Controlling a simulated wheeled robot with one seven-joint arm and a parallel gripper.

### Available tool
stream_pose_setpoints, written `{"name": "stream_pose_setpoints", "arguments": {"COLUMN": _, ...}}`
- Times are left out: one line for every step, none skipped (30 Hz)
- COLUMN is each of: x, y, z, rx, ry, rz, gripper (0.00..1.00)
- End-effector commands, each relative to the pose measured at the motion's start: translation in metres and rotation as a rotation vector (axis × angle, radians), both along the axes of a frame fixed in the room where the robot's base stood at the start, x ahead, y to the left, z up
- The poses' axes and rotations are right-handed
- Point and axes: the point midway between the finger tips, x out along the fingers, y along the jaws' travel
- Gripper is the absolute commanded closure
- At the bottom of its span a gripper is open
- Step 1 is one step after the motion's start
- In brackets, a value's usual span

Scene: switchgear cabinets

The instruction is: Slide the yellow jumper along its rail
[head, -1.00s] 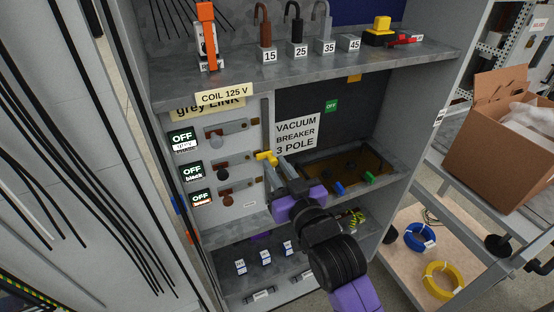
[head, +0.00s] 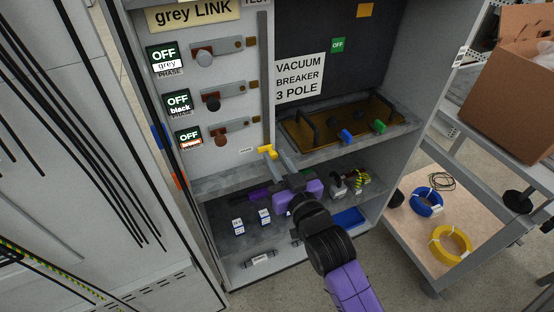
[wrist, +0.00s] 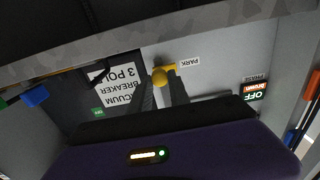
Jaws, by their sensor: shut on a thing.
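The yellow jumper (head: 264,151) is at the lower end of the grey vertical rail (head: 267,75), to the right of a small white label that reads PARK in the wrist view (wrist: 189,61). It sits below the level of the brown-phase link (head: 220,138). My gripper (head: 272,154) is shut on the jumper, reaching up to it from the lower right. In the wrist view the yellow knob of the jumper (wrist: 161,76) shows between my fingertips (wrist: 160,84). The fingers hide part of it.
Grey-phase (head: 204,58) and black-phase (head: 212,103) links sit higher on the panel, left of the rail. A brown tray with blue and green pieces (head: 346,136) is at the right. A lower shelf (head: 225,248) with small labelled parts lies below.

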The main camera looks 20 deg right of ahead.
Motion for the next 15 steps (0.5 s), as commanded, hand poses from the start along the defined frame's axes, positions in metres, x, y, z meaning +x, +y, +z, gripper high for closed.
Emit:
{"name": "stream_pose_setpoints", "arguments": {"x": -0.0005, "y": 0.0001, "z": -0.005, "rx": 0.0, "ry": 0.01, "rz": 0.0, "gripper": 1.0}}
{"name": "stream_pose_setpoints", "arguments": {"x": -0.0005, "y": 0.0001, "z": -0.0052, "rx": 0.0, "ry": 0.011, "rz": 0.0, "gripper": 1.0}}
{"name": "stream_pose_setpoints", "arguments": {"x": -0.0005, "y": 0.0001, "z": -0.0055, "rx": 0.0, "ry": 0.012, "rz": 0.0, "gripper": 1.0}}
{"name": "stream_pose_setpoints", "arguments": {"x": -0.0006, "y": 0.0001, "z": -0.0057, "rx": 0.0, "ry": 0.012, "rz": 0.0, "gripper": 1.0}}
{"name": "stream_pose_setpoints", "arguments": {"x": -0.0006, "y": 0.0001, "z": -0.006, "rx": 0.0, "ry": 0.013, "rz": 0.0, "gripper": 1.0}}
{"name": "stream_pose_setpoints", "arguments": {"x": -0.0006, "y": 0.0001, "z": -0.0063, "rx": 0.0, "ry": 0.013, "rz": 0.0, "gripper": 1.0}}
{"name": "stream_pose_setpoints", "arguments": {"x": -0.0006, "y": 0.0, "z": -0.0065, "rx": 0.0, "ry": 0.014, "rz": 0.0, "gripper": 1.0}}
{"name": "stream_pose_setpoints", "arguments": {"x": -0.0006, "y": 0.0001, "z": -0.0067, "rx": 0.0, "ry": 0.015, "rz": 0.0, "gripper": 0.74}}
{"name": "stream_pose_setpoints", "arguments": {"x": -0.0007, "y": 0.0, "z": -0.007, "rx": 0.0, "ry": 0.015, "rz": 0.0, "gripper": 0.66}}
{"name": "stream_pose_setpoints", "arguments": {"x": -0.0006, "y": 0.0001, "z": -0.0068, "rx": 0.0, "ry": 0.015, "rz": 0.0, "gripper": 0.6}}
{"name": "stream_pose_setpoints", "arguments": {"x": -0.0006, "y": 0.0001, "z": -0.0064, "rx": 0.0, "ry": 0.014, "rz": 0.0, "gripper": 0.55}}
{"name": "stream_pose_setpoints", "arguments": {"x": -0.0005, "y": 0.0001, "z": -0.0058, "rx": 0.0, "ry": 0.013, "rz": 0.0, "gripper": 0.55}}
{"name": "stream_pose_setpoints", "arguments": {"x": -0.0005, "y": 0.0001, "z": -0.0054, "rx": 0.0, "ry": 0.012, "rz": 0.0, "gripper": 0.55}}
{"name": "stream_pose_setpoints", "arguments": {"x": -0.0004, "y": 0.0001, "z": -0.0051, "rx": 0.0, "ry": 0.011, "rz": 0.0, "gripper": 0.55}}
{"name": "stream_pose_setpoints", "arguments": {"x": -0.0004, "y": 0.0001, "z": -0.0048, "rx": 0.0, "ry": 0.01, "rz": 0.0, "gripper": 0.55}}
